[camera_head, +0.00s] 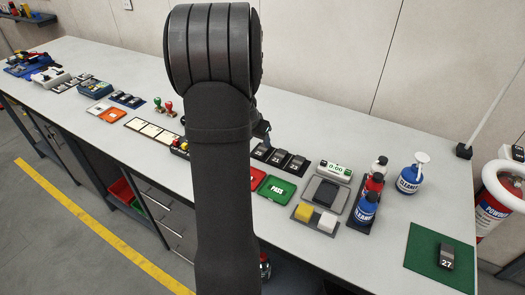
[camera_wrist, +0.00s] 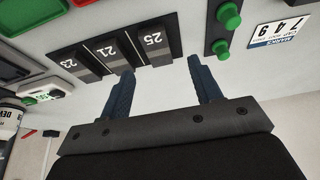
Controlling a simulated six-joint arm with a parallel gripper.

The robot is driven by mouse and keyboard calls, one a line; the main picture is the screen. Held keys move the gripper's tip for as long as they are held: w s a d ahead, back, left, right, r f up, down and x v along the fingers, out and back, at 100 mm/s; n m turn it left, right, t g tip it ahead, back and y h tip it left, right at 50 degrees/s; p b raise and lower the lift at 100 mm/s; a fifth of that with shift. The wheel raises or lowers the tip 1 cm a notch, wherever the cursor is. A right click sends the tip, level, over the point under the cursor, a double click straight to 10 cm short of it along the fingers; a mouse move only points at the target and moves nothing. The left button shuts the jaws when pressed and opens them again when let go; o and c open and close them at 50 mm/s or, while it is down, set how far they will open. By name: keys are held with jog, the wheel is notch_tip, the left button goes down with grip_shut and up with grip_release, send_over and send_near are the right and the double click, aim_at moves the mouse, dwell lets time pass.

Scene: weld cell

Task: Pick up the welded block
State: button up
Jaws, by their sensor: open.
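Three dark grey numbered blocks stand in a row on a black tray (camera_wrist: 174,25) in the wrist view: block 25 (camera_wrist: 154,49), block 21 (camera_wrist: 110,55) and block 23 (camera_wrist: 72,64). The row also shows in the head view, just right of my arm (camera_head: 280,158). Another dark block, 27 (camera_head: 446,256), sits on a green mat (camera_head: 422,248) at the right end of the bench. I cannot tell by looks which is the welded block. My gripper (camera_wrist: 161,68) is open and empty, its fingers pointing towards block 25. In the head view my arm mostly hides it.
A green PASS tray (camera_head: 277,188), yellow and white blocks on a grey tray (camera_head: 301,222), and bottles (camera_head: 368,205) stand right of my arm. A spray bottle (camera_head: 411,178) stands farther right. Green knobs (camera_wrist: 229,16) are close to the row. Bare bench surrounds the green mat.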

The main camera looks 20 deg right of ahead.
aim_at(263, 150)
jog(key=shift+x, duration=2.9)
jog(key=shift+s, duration=0.2)
jog(key=shift+c, duration=0.5)
jog(key=shift+r, duration=0.1)
grip_shut()
jog(key=shift+r, duration=0.1)
